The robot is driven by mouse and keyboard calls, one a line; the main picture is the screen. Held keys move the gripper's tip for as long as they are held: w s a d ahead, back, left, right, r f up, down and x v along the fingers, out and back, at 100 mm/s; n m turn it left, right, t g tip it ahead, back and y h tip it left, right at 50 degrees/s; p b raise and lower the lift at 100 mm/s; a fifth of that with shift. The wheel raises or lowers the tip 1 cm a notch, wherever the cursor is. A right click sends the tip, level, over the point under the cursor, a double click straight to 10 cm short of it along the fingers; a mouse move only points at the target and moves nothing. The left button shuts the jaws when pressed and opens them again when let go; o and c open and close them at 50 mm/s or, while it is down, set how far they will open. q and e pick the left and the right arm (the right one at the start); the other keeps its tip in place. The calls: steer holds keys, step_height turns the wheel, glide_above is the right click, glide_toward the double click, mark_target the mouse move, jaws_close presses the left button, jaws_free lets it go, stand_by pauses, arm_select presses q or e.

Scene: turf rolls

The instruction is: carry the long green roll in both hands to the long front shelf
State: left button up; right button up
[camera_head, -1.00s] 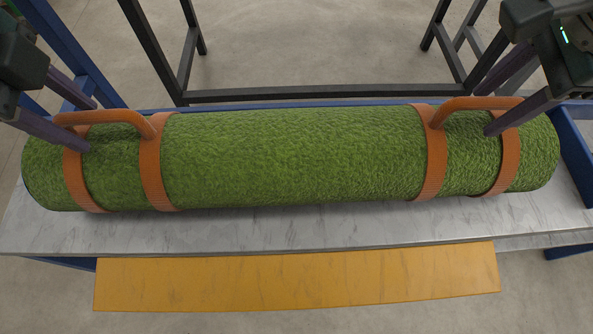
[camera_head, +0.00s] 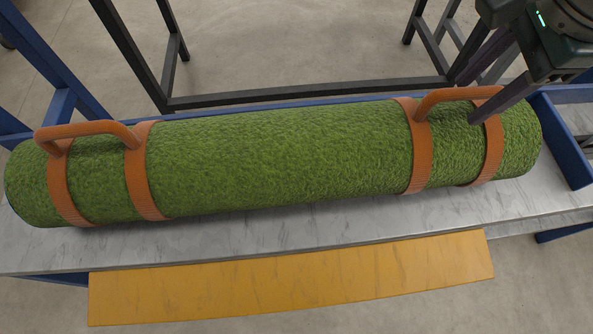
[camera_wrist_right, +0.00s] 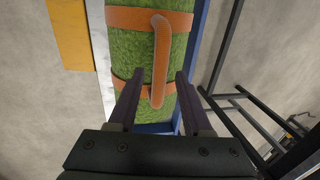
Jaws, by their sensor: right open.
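The long green roll (camera_head: 280,155) lies across a grey marbled surface (camera_head: 300,235) in the head view. Orange straps circle it near both ends. Each end has an orange carrying handle on top, a left one (camera_head: 85,130) and a right one (camera_head: 455,95). My right gripper (camera_head: 465,99) is open, with its fingers on either side of the right handle. In the right wrist view the right handle (camera_wrist_right: 161,55) runs between the open fingertips (camera_wrist_right: 160,74), with a gap on both sides. My left gripper is not in view.
A yellow strip (camera_head: 290,280) lies along the near side of the surface. Blue frame bars (camera_head: 565,150) stand at both ends of the surface. A black metal frame (camera_head: 310,92) stands behind the roll. Bare concrete floor shows beyond.

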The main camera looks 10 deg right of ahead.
step_height(320, 180, up, 12)
steer(key=s, duration=0.2)
steer(key=shift+f, duration=0.25)
steer(key=shift+s, duration=0.1)
